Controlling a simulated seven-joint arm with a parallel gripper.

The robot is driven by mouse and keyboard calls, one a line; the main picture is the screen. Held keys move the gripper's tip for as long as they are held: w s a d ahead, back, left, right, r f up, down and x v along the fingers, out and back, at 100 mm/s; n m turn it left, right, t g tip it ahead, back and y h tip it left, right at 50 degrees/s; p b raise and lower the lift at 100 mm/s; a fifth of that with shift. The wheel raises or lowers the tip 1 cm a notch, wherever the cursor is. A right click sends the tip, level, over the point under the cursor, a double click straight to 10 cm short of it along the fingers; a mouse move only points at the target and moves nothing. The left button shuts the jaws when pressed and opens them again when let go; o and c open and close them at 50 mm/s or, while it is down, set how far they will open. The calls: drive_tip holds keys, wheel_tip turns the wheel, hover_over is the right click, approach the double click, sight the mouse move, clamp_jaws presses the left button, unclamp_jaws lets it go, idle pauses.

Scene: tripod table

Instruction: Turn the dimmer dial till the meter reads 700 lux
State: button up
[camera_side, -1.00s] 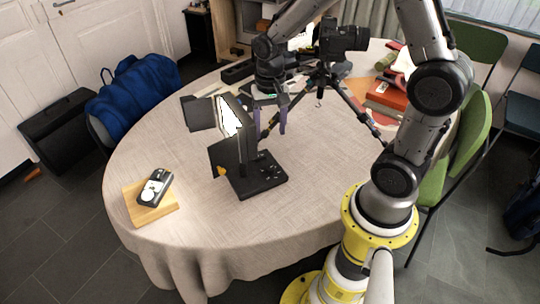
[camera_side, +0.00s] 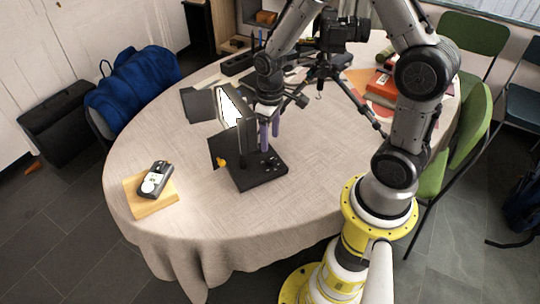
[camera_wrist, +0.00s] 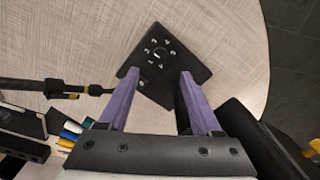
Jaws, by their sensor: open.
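The dimmer dial (camera_wrist: 160,52) sits on the black base plate of the lamp, ringed by several small pale marks, in the wrist view.
A camera on a tripod (camera_side: 340,35) stands behind my gripper, its legs spread on the table. Red boxes (camera_side: 382,84) lie at the back right. The tablecloth (camera_side: 325,165) is clear right of the lamp. A blue bag (camera_side: 135,90) is at the left.

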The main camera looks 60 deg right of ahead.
sight(270, 159)
wheel_tip(270, 159, down, 8)
drive_tip(key=shift+f, duration=0.1)
idle(0.4)
clamp_jaws()
